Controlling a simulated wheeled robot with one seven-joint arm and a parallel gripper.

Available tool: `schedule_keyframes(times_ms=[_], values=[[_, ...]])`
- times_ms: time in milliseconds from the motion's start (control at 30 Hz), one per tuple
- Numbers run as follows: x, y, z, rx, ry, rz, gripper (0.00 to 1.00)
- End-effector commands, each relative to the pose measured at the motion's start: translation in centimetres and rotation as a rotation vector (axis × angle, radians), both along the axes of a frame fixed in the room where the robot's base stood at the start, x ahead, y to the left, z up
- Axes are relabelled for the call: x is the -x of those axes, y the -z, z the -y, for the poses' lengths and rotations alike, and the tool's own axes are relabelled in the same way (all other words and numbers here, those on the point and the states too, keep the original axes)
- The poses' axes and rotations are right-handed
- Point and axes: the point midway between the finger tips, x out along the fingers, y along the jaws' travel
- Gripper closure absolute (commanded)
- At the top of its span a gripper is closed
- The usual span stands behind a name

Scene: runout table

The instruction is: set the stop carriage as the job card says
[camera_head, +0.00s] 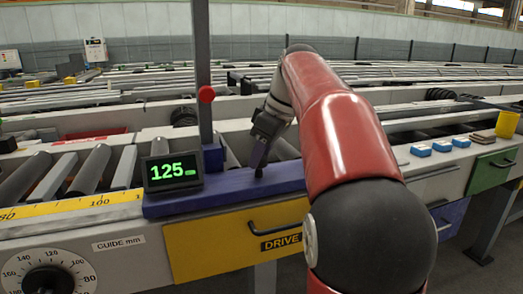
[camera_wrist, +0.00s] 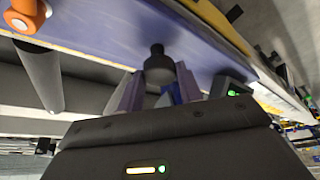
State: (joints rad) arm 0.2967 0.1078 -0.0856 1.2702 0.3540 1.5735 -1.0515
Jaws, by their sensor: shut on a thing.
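My gripper (camera_head: 259,168) points down at the bar. In the wrist view its fingers (camera_wrist: 158,90) are on either side of a small black knob (camera_wrist: 158,66) and shut on it. The carriage's pointer on the yellow scale (camera_head: 95,205) cannot be made out. No job card is readable.
A round guide dial (camera_head: 48,283) is at the lower left. A yellow drawer (camera_head: 235,243) marked DRIVE is below the carriage. Blue blocks (camera_head: 421,150) and a yellow block (camera_head: 508,124) sit on the right ledge. Rollers (camera_head: 90,170) lie left of the carriage.

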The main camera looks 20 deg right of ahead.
Motion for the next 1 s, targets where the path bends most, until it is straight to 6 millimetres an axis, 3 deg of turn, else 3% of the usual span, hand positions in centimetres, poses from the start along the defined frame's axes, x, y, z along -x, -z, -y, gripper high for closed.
schedule_keyframes(times_ms=[433,467,600,867,1000], values=[[-0.03,-0.06,0.02,0.001,0.002,0.003,1.00],[-0.04,-0.06,0.02,0.001,0.002,0.003,0.62],[-0.03,-0.05,0.00,0.000,0.001,0.003,0.43],[-0.01,-0.06,-0.01,0.000,0.000,0.001,0.43],[0.21,-1.03,0.24,0.000,0.001,0.003,0.43]])
